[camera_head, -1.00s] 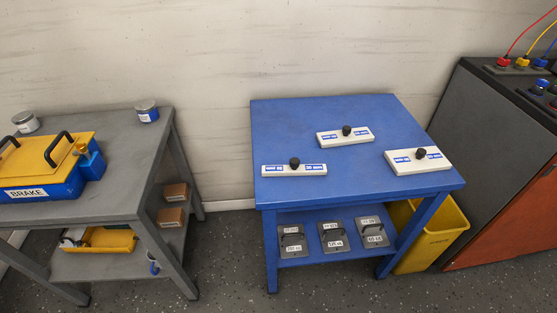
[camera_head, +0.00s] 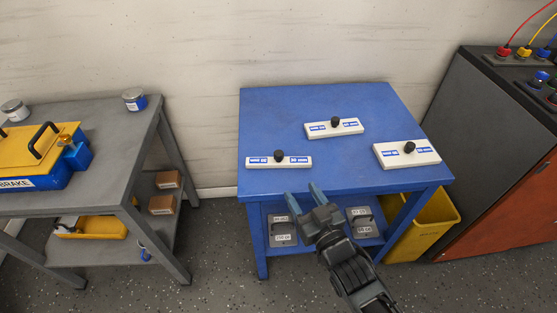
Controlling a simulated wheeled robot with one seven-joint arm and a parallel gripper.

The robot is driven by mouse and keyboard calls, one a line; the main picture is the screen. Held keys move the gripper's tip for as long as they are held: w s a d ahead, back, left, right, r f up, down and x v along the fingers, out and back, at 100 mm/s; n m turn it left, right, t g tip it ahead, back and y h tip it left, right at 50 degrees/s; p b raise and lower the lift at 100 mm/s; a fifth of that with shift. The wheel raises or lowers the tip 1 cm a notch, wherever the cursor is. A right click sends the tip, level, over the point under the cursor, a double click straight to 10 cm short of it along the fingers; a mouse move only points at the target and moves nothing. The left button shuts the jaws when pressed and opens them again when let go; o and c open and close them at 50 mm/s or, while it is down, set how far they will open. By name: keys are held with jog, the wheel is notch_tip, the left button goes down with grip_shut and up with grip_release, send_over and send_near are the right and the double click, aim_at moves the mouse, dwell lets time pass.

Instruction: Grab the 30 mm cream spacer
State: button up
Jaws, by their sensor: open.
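Three cream spacer blocks with black knobs and blue labels lie on the blue table (camera_head: 270,110). One spacer (camera_head: 278,161) is at the front left, one (camera_head: 334,127) at the back middle, and one (camera_head: 406,153) at the right. The label print is too small to tell which is the 30 mm one. My gripper (camera_head: 304,190) is open and empty, its fingers pointing up in the picture at the table's front edge. It is apart from all three spacers, nearest the front left one. It hides the middle of the lower shelf.
Grey weights with handles (camera_head: 282,230) sit on the table's lower shelf. A yellow bin (camera_head: 425,228) stands at the table's right, beside a dark cabinet (camera_head: 470,130). A grey bench (camera_head: 115,150) with a yellow and blue brake unit (camera_head: 40,160) is at left. The tabletop between spacers is clear.

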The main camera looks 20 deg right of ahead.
send_near(280, 156)
jog(key=w, duration=0.3)
jog(key=shift+w+d+f, duration=0.35)
jog(key=shift+w, duration=0.05)
jog(key=w, duration=0.7)
jog(key=shift+w+a+r, duration=0.15)
jog(key=shift+w+a, duration=0.05)
jog(key=shift+a, duration=0.1)
grip_shut()
